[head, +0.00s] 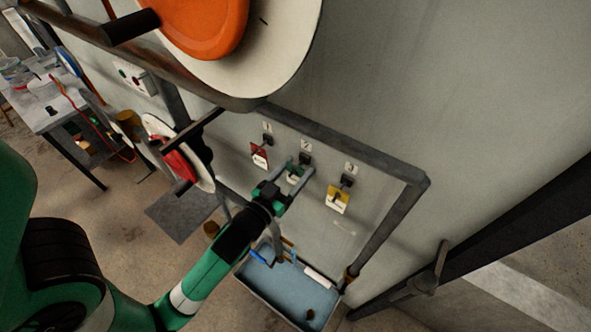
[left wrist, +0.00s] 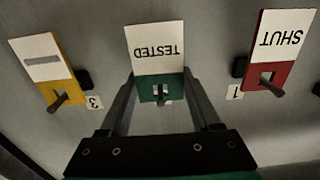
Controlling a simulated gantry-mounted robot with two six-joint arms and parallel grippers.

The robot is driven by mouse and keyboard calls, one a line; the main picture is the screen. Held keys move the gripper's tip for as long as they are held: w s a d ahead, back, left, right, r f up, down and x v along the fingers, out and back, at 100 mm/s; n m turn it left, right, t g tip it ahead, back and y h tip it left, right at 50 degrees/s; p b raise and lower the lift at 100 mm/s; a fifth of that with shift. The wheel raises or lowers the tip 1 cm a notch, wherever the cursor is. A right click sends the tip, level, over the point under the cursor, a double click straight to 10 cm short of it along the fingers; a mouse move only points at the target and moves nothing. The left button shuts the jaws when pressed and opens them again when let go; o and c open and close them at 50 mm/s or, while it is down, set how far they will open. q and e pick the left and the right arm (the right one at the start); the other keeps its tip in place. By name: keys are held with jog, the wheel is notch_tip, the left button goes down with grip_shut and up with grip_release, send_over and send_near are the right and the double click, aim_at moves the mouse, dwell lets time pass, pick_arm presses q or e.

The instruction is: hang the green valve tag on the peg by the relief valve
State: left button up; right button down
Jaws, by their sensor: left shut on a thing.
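The green valve tag (left wrist: 160,83) has a white panel reading TESTED, upside down in the left wrist view; it is small in the head view (head: 295,177). My left gripper (head: 297,173) is shut on it, a finger along each side edge; the fingers also show in the left wrist view (left wrist: 160,85). The tag is at the wall by the middle peg (head: 305,158), under the label 2. A dark peg-like end shows in the tag's slot, but I cannot tell how far the peg is through. My right gripper is not in view.
A red SHUT tag (left wrist: 278,50) hangs at peg 1 and a yellow tag (left wrist: 50,68) at peg 3, close on either side. A grey pipe frame (head: 350,150) surrounds the pegs. A blue-lined tray (head: 290,290) is below; an orange disc (head: 205,25) is above.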

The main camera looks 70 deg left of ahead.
pick_arm(q)
jog(key=shift+s+d, duration=0.1)
jog(key=shift+b+v, duration=0.6)
jog(key=shift+v, duration=1)
jog(key=shift+s+d+f+b, duration=0.15)
jog(key=shift+s+d+b, duration=0.2)
jog(key=shift+s+b, duration=0.1)
send_near(295, 173)
jog(key=shift+w+a+r, duration=0.15)
jog(key=shift+w+r, duration=0.1)
jog(key=shift+w, duration=0.1)
dwell(0.9)
